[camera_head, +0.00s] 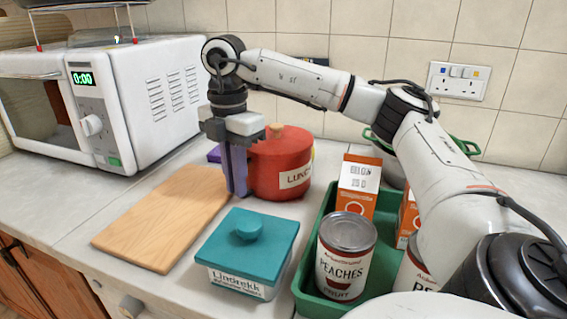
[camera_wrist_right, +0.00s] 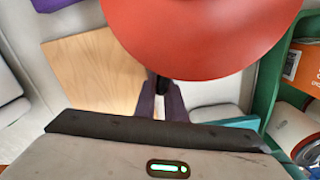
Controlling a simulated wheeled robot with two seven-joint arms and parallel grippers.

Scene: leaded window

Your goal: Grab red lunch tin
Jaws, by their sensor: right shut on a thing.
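The red lunch tin (camera_head: 268,170) is round, with a wooden knob on its lid and a white label partly reading "LUNCH". It stands upright on the counter behind the teal box. My right gripper (camera_head: 238,190) points down at the tin's left side, with its purple fingers shut on it. In the right wrist view, the tin's red top (camera_wrist_right: 205,40) fills the upper middle. The fingertips (camera_wrist_right: 163,92) close at its near edge on a small dark part, perhaps a side handle; the exact contact is hidden. My left gripper is not in view.
A wooden board (camera_head: 160,220) lies left of the tin and a teal lidded box (camera_head: 250,250) stands in front. A green tray (camera_head: 305,285) holds a peaches can (camera_head: 346,260) and cartons at right. A purple object (camera_head: 214,155) sits behind. A microwave (camera_head: 150,100) stands at left.

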